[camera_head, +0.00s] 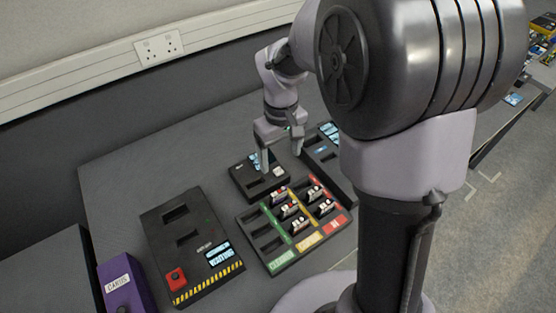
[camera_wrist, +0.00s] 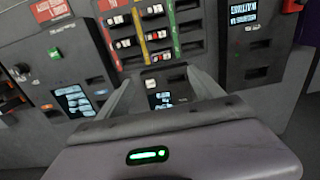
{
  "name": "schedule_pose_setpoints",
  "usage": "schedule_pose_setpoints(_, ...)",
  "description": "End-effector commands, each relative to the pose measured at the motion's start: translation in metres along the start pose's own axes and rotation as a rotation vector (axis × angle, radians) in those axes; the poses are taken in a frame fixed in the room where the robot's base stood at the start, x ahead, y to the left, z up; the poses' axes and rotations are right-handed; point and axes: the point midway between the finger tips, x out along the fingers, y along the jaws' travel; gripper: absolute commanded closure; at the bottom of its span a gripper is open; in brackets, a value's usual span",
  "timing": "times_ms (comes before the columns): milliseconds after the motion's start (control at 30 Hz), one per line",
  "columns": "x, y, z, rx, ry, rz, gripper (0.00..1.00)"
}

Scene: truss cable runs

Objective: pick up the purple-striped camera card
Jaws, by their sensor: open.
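My gripper (camera_head: 280,160) is open and points down over a small black device (camera_head: 243,180) with a lit screen and pale buttons. In the wrist view its two fingers (camera_wrist: 163,88) straddle that device, with nothing seen between them. Several small black, white and red cards (camera_head: 289,210) stand in the slots of a sorting tray (camera_head: 245,216) with green, yellow and red strips. They also show in the wrist view (camera_wrist: 122,43).
A black panel (camera_head: 160,250) with empty slots, a red button and a hazard-striped edge lies left of the tray. A purple box (camera_head: 118,280) with a white label stands at the far left. Another dark device (camera_head: 320,150) is right of my gripper. The grey table's back left (camera_head: 130,165) is clear.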

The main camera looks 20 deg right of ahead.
Motion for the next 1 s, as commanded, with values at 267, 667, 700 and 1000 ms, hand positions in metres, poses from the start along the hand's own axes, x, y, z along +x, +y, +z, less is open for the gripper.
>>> schedule_pose_setpoints(267,0.086,0.0,0.001,0.001,-0.005,-0.002,0.24)
schedule_pose_setpoints(667,0.143,0.002,0.0,0.002,-0.002,-0.001,0.24)
schedule_pose_setpoints(700,0.152,0.003,-0.001,0.002,-0.002,-0.001,0.24)
schedule_pose_setpoints(1000,0.171,0.003,-0.001,0.002,-0.001,-0.001,0.24)
